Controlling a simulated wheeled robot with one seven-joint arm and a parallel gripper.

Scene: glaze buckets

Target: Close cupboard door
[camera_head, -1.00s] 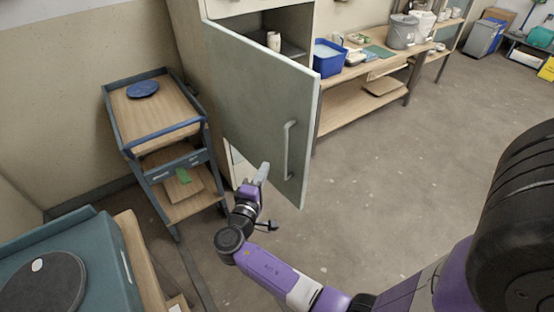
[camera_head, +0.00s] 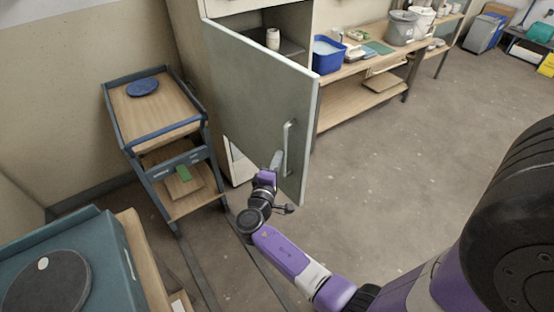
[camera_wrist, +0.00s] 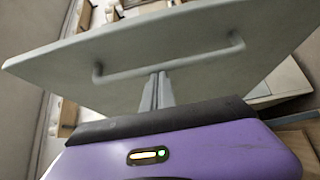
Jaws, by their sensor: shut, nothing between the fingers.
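The cupboard door (camera_head: 262,100) is a grey-green panel standing wide open from the cupboard (camera_head: 190,50), with its outer face towards me. Its bar handle (camera_head: 287,148) is near the free edge; in the wrist view the handle (camera_wrist: 165,68) runs across the panel (camera_wrist: 130,50). My gripper (camera_head: 277,160) is shut and empty, low beside the handle in the head view. In the wrist view the fingertips (camera_wrist: 159,76) point at the door face close to the handle. I cannot tell whether they touch the door.
A blue-framed trolley (camera_head: 150,118) stands left of the cupboard. A white cup (camera_head: 273,39) sits inside the cupboard. A bench with a blue tub (camera_head: 328,56) stands to the right. The floor (camera_head: 400,150) in front is clear.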

